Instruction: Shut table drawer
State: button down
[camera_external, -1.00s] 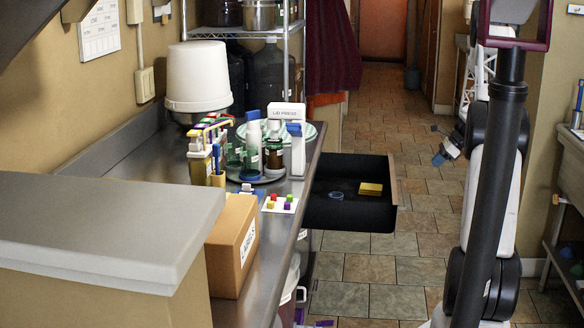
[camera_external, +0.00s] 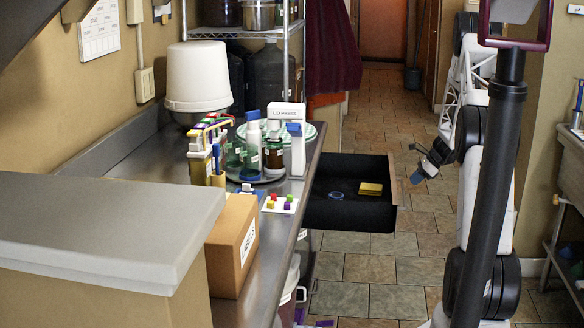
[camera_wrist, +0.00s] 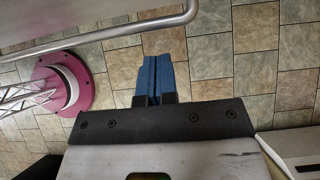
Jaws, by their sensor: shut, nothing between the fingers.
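The table drawer (camera_external: 345,212) is pulled out from the right side of the steel table (camera_external: 262,262). It is black inside with a wooden front edge (camera_external: 396,184). A yellow block (camera_external: 370,189) and a small blue ring (camera_external: 336,196) lie in it. My gripper (camera_external: 415,177) is to the right of the drawer front in the external view, apart from it and above the floor. Its blue fingers are together and empty in the wrist view (camera_wrist: 154,76). I cannot make out the drawer in the wrist view.
The table holds bottles, a cardboard box (camera_external: 232,247) and a white bucket (camera_external: 198,76). Tiled floor (camera_external: 345,270) is open around the drawer. The wrist view shows a metal rail (camera_wrist: 110,33) and a pink round base (camera_wrist: 92,80).

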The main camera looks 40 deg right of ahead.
jog(key=shift+w+a+f, duration=0.2)
jog(key=shift+w+a, duration=0.65)
jog(key=shift+w+a, duration=0.1)
send_over(326, 191)
jog(key=shift+w, duration=0.2)
dwell(0.4)
jog(key=s+d, duration=0.1)
jog(key=s+d+r, duration=0.1)
jog(key=s+d, duration=0.1)
jog(key=shift+d, duration=0.2)
jog(key=v, duration=0.9)
jog(key=shift+s+r, duration=0.15)
jog(key=shift+r, duration=0.2)
